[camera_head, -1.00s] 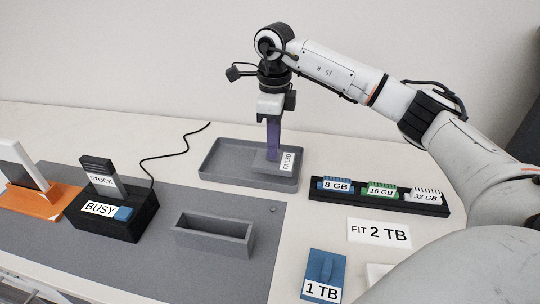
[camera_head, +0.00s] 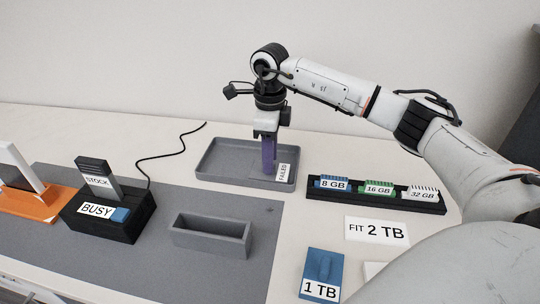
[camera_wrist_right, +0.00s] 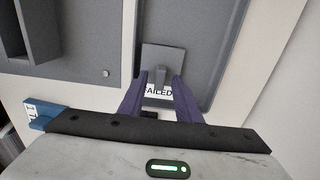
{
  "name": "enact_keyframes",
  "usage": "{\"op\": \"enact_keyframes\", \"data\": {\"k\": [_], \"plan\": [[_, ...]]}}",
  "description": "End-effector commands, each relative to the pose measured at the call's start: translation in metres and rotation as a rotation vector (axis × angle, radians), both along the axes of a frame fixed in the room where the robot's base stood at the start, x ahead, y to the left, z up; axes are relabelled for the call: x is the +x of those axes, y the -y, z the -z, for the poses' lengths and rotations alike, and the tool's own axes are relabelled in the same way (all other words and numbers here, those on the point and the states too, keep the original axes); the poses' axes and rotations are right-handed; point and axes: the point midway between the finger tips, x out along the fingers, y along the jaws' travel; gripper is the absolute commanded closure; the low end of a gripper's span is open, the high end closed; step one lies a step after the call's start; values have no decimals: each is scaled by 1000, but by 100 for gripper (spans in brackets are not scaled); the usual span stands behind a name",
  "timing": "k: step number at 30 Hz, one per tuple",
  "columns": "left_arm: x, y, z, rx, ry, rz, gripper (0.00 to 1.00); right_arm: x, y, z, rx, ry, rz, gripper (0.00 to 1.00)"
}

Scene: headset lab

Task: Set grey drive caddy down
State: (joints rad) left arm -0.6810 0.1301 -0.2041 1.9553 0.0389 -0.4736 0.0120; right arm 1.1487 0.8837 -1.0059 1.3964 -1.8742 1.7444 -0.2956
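The grey drive caddy (camera_wrist_right: 176,54) lies in the grey tray (camera_head: 212,168), toward its right end, and seems to rest on the floor. Its white FAILED label (camera_head: 283,172) faces the front. My right gripper (camera_head: 269,172) points straight down over the caddy. In the right wrist view its purple fingers (camera_wrist_right: 160,77) stand apart on both sides of the caddy's upright grip, with gaps showing, so it looks open. The fingers hide part of the caddy in the head view. My left gripper is not in view.
A memory rack (camera_head: 375,200) stands right of the tray. A blue 1 TB caddy (camera_head: 323,266) and a FIT 2 TB card (camera_head: 377,231) lie in front. An empty grey holder (camera_head: 211,237), the black BUSY dock (camera_head: 108,215) and an orange stand (camera_head: 32,203) are to the left.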

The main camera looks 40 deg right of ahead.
Motion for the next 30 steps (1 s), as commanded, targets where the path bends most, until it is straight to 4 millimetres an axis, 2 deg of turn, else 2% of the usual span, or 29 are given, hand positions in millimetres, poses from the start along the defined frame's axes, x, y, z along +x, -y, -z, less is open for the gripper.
{"op": "enact_keyframes", "data": {"k": [5,8,15,21,25,30], "plan": [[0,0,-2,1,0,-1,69,0,0,-5,1,2,0,69],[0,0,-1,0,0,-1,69,1,0,-17,0,4,0,69],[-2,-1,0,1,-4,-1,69,2,0,-69,1,6,0,69],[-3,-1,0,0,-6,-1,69,1,-1,-105,2,4,-1,69],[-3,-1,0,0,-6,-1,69,1,0,-118,1,2,0,69],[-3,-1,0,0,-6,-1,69,0,0,-123,0,0,0,69]]}}
